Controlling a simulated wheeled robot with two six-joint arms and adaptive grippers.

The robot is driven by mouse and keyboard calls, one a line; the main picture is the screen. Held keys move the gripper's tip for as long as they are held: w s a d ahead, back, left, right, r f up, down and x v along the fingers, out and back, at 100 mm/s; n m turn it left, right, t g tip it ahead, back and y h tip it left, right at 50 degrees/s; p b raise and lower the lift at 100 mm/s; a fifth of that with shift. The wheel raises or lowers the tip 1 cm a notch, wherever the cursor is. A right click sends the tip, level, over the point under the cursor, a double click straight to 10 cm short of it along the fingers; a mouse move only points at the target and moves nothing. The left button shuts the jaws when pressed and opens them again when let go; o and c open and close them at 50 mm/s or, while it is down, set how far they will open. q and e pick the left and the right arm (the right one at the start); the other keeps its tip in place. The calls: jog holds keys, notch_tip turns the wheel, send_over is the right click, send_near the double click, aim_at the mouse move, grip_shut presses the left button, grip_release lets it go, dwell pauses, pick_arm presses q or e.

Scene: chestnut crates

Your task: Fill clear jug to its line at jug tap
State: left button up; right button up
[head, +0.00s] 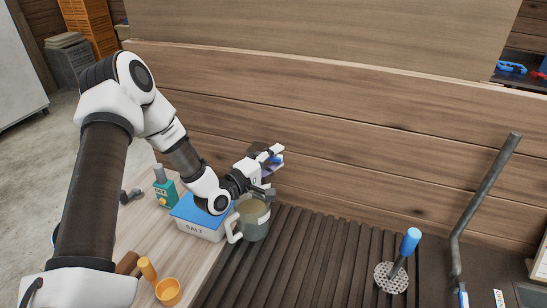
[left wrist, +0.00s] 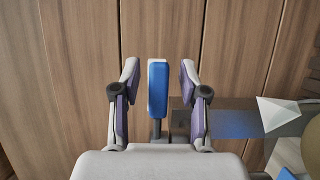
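The clear jug (head: 252,220), with a pale handle on its left, stands on the dark slatted surface beside the salt box. Its rim is partly hidden by my left gripper (head: 275,158); I cannot make out its line or how full it is. My left gripper is just above and behind the jug, close to the plank wall. In the left wrist view, the blue tap lever (left wrist: 157,88) stands upright between the open fingers of my left gripper (left wrist: 159,82), with a gap on both sides. The tap's spout is hidden. My right gripper is out of view.
A blue-handled skimmer (head: 391,277) and a bent dark pipe (head: 472,205) are at the right. The slats between are clear.

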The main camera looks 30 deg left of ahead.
aim_at(271, 159)
pick_arm(q)
jog(key=shift+s, duration=0.1)
jog(key=s, duration=0.3)
jog(key=s+a, duration=0.1)
jog(key=s, duration=0.2)
jog(key=shift+s+a, duration=0.15)
jog(key=shift+s, duration=0.45)
jog(key=shift+w, duration=0.1)
jog(key=shift+r, duration=0.1)
